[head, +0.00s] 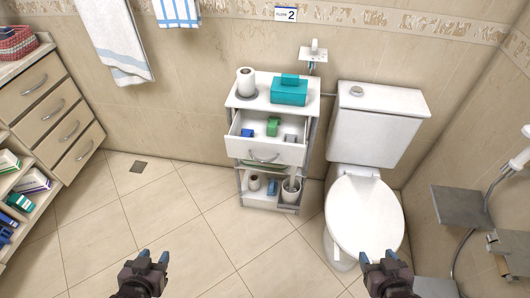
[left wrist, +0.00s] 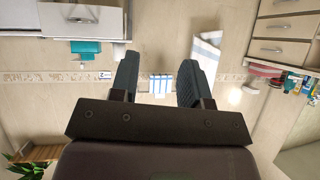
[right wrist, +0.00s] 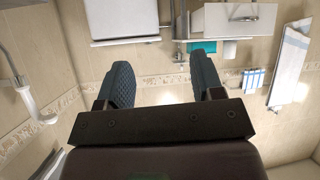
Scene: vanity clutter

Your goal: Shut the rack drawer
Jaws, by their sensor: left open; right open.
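The white rack (head: 270,100) stands against the wall, left of the toilet. Its drawer (head: 264,151) is pulled out toward me, with a grey handle on its front. A blue item (head: 247,133), a green item (head: 272,126) and a grey item (head: 291,138) show in the open drawer. My left gripper (head: 154,257) is open and empty, low in the head view, left of the rack and well apart from it. My right gripper (head: 379,258) is open and empty, in front of the toilet. The drawer also shows in the right wrist view (right wrist: 233,22) and left wrist view (left wrist: 82,18).
The toilet (head: 364,215) stands right of the rack. A paper roll (head: 246,82) and a teal box (head: 289,91) are on the rack's top. A bin (head: 291,190) is on the lower shelf. A beige cabinet (head: 50,110) stands at left. The floor before the rack is clear.

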